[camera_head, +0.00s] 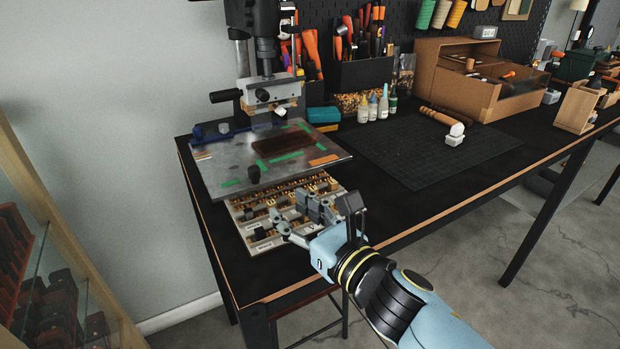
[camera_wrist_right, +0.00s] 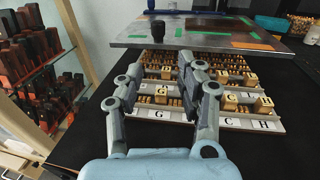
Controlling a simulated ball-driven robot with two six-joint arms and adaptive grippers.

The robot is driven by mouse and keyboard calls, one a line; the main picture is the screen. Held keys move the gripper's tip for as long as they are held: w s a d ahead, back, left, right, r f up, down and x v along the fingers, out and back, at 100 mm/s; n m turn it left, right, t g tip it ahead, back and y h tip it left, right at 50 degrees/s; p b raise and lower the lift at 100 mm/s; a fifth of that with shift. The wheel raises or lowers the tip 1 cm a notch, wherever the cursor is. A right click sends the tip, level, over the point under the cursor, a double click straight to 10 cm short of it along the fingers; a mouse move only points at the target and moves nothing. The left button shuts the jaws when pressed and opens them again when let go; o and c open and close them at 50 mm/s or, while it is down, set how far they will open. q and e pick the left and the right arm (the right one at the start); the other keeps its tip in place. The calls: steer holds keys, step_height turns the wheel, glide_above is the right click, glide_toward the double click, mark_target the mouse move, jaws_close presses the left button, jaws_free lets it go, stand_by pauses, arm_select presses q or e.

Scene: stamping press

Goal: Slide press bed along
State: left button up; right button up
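The press bed (camera_head: 220,168) is a flat grey metal plate under the stamping press (camera_head: 265,85), with green and orange tape and a dark brown piece (camera_head: 285,143) on it. A black knob (camera_head: 253,174) stands near its front edge; the knob also shows in the right wrist view (camera_wrist_right: 158,32). My right gripper (camera_head: 297,217) is in front of the bed, above the letter tray; in the right wrist view its two fingers (camera_wrist_right: 187,75) are apart with nothing between them. The fingertips appear just short of the plate's front edge. My left gripper is not in view.
A tray of brass letter stamps (camera_head: 262,243) lies below and in front of the bed. A shelf rack (camera_head: 50,290) stands at left.

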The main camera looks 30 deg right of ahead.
mark_target(255, 175)
steer(key=shift+w+a+r, duration=0.1)
steer(key=shift+a+r, duration=0.1)
steer(key=shift+r, duration=0.35)
steer(key=shift+w+a+r+p, duration=0.2)
steer(key=shift+a+r+p, duration=0.1)
steer(key=shift+p, duration=0.1)
steer(key=w, duration=0.2)
steer(key=w+a, duration=0.1)
steer(key=w, duration=0.4)
steer(key=shift+w+a, duration=0.15)
steer(key=shift+w, duration=0.1)
steer(key=shift+f, duration=0.1)
jaws_close()
steer(key=c, duration=0.8)
jaws_free()
steer(key=shift+c, duration=1.4)
jaws_free()
